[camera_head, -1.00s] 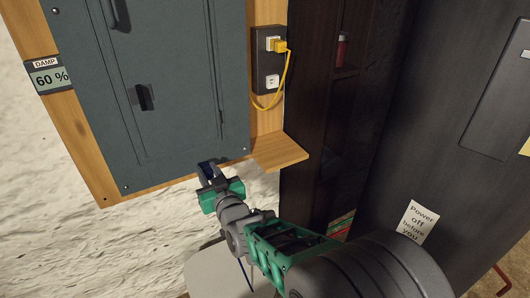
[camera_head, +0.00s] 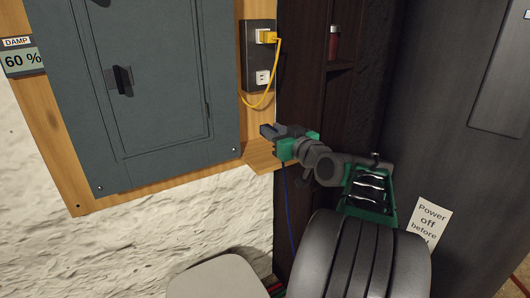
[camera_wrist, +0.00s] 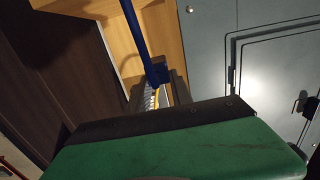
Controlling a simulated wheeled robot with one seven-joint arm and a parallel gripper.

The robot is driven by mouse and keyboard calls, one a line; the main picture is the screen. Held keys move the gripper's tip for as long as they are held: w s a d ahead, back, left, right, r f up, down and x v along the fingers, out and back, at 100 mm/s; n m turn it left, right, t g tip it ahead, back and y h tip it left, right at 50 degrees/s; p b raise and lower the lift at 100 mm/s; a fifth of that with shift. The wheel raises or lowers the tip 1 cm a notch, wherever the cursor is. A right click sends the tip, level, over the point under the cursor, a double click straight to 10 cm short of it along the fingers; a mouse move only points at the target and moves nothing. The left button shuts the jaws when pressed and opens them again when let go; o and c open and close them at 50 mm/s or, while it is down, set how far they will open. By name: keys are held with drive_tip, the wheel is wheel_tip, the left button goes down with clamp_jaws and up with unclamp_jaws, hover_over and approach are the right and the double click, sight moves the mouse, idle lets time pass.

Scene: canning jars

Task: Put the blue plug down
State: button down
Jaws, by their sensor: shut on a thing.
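My gripper (camera_head: 268,131) is shut on the blue plug (camera_wrist: 158,74), just above the small wooden ledge (camera_head: 259,160). The plug's blue cord (camera_wrist: 134,28) crosses the upper part of the wrist view and hangs below my gripper in the head view (camera_head: 289,205). The plug is mostly hidden by my gripper in the head view. I cannot tell whether it touches the ledge.
A dark outlet box (camera_head: 249,59) above the ledge holds a yellow plug (camera_head: 268,37) in its upper socket; its lower socket (camera_head: 263,77) is empty. A grey electrical panel (camera_head: 150,90) is left. Dark shelving (camera_head: 308,60) is right.

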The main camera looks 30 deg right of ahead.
hover_over(266, 160)
drive_tip(key=f, duration=0.5)
drive_tip(key=shift+s+a+f, duration=0.2)
drive_tip(key=shift+s+f, duration=0.1)
drive_tip(key=shift+s, duration=0.1)
drive_tip(key=f, duration=0.3)
drive_tip(key=shift+w+d+f+b, duration=0.1)
drive_tip(key=shift+w+f+b, duration=0.25)
drive_tip(key=shift+f, duration=0.05)
drive_tip(key=shift+f+b, duration=0.35)
drive_tip(key=shift+b, duration=0.1)
drive_tip(key=c, duration=1.1)
unclamp_jaws()
drive_tip(key=shift+r, duration=0.15)
